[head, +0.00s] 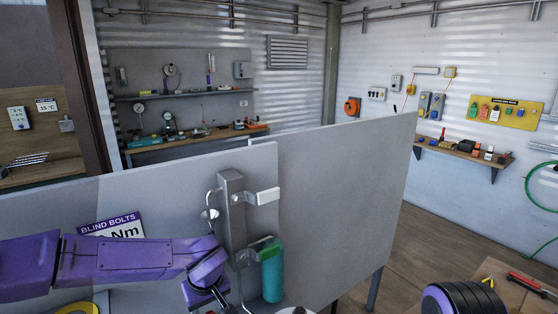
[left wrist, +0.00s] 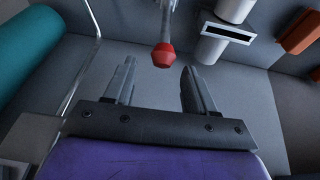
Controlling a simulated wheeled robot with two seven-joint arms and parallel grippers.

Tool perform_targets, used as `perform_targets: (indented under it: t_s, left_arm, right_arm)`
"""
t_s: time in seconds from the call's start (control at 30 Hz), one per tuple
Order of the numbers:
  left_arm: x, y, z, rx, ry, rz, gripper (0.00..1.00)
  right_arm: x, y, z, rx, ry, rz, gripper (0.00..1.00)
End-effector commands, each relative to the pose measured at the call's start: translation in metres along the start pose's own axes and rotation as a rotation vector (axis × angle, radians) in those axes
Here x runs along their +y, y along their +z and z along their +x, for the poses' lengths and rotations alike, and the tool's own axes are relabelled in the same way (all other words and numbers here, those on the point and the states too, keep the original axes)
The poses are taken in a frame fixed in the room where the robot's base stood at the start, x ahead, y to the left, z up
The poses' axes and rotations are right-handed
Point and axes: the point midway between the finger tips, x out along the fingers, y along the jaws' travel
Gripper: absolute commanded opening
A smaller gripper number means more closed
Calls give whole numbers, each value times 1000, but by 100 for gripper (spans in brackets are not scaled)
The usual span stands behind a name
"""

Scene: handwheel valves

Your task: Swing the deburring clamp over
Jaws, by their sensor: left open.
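A grey upright post (head: 232,215) with a pale block (head: 262,196) stands against the grey panel; I take it to be the clamp fixture. A thin curved metal rod runs down its left side. In the left wrist view a rod ending in a red knob (left wrist: 163,56) comes down from the top, in line with the gap between my fingertips. I cannot tell whether the knob is between them or beyond. My left gripper (left wrist: 158,70) is open and holds nothing. In the head view its fingers are mostly hidden at the bottom edge. My right gripper is not in view.
A teal cylinder (head: 271,272) stands right of the post and shows at the left wrist view's left (left wrist: 35,55). A slotted grey block (left wrist: 226,30) and an orange piece (left wrist: 298,32) lie farther right. A "BLIND BOLTS" sign (head: 110,226) is behind my left arm.

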Motion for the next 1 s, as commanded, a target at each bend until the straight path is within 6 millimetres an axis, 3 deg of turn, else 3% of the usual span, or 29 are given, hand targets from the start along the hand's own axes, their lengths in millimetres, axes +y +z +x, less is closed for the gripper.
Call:
perform_targets:
  t_s: [0.03, 0.5, 0.87, 1.0]
  left_arm:
    - [0, -3, -12, 0, 0, 0, 55]
    - [0, -14, -56, 0, 0, 0, 55]
    - [0, -15, -58, 0, 1, 0, 55]
    - [1, -15, -77, 3, 4, -1, 55]
  right_arm:
    - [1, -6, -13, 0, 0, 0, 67]
    - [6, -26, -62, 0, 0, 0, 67]
    - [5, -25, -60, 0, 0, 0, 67]
    - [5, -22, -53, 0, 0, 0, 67]
